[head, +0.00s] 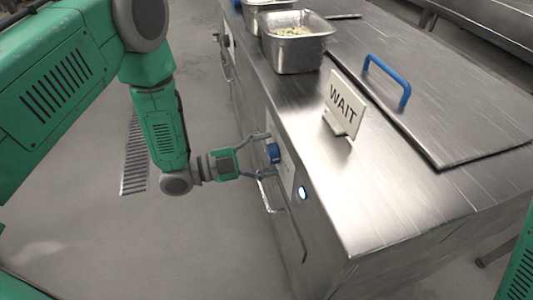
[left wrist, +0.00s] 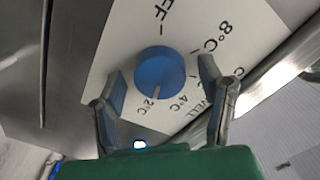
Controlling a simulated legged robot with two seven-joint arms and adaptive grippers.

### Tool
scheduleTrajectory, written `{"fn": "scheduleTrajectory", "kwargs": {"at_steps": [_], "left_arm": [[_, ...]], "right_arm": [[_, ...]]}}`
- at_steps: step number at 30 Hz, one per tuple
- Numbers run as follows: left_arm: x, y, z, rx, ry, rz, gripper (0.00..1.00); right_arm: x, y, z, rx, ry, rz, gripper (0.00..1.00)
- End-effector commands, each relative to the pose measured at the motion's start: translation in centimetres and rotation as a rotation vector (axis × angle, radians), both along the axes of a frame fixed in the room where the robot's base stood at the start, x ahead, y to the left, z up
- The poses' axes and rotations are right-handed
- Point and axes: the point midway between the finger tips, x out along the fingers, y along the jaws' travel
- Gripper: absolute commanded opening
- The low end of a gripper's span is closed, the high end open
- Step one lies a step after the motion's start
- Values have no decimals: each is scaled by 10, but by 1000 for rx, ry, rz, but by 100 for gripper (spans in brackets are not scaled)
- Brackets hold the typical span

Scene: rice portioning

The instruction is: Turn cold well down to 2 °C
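The cold well's blue knob (head: 273,153) is on a white dial plate (head: 286,170) on the front of the steel counter. In the left wrist view the knob (left wrist: 160,72) has a pale pointer line directed at the 2 °C mark. OFF, 8 °C and 4 °C are also printed on the plate (left wrist: 118,45). My left gripper (head: 264,156) is in front of the knob. In the left wrist view its fingers (left wrist: 160,75) are apart on either side of the knob, with visible gaps. My right gripper is not in view.
A lit round button (head: 303,193) and a bar handle (head: 269,195) are on the counter front near the gripper. On top are a WAIT sign (head: 344,104), a lid with a blue handle (head: 388,80) and a steel pan of food (head: 296,50). A floor drain (head: 135,155) lies left.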

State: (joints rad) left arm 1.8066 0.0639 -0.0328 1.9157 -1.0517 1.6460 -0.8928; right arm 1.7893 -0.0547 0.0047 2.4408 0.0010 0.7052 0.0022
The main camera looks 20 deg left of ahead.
Motion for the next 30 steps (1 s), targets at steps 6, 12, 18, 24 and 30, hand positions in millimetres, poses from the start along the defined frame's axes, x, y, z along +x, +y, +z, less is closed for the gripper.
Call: {"fn": "scheduleTrajectory", "kwargs": {"at_steps": [6, 12, 18, 24, 30], "left_arm": [[-5, 9, -2, 2, 4, 1, 63], [-26, 39, -2, 2, 5, 3, 63], [-49, 73, -2, 2, 5, 3, 63], [-62, 93, -2, 2, 2, 0, 63], [-66, 97, -2, 2, 2, -1, 63]], "right_arm": [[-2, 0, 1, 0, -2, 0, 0], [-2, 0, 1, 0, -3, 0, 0], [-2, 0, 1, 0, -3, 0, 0], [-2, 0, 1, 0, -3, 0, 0], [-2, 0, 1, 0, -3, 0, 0]]}}
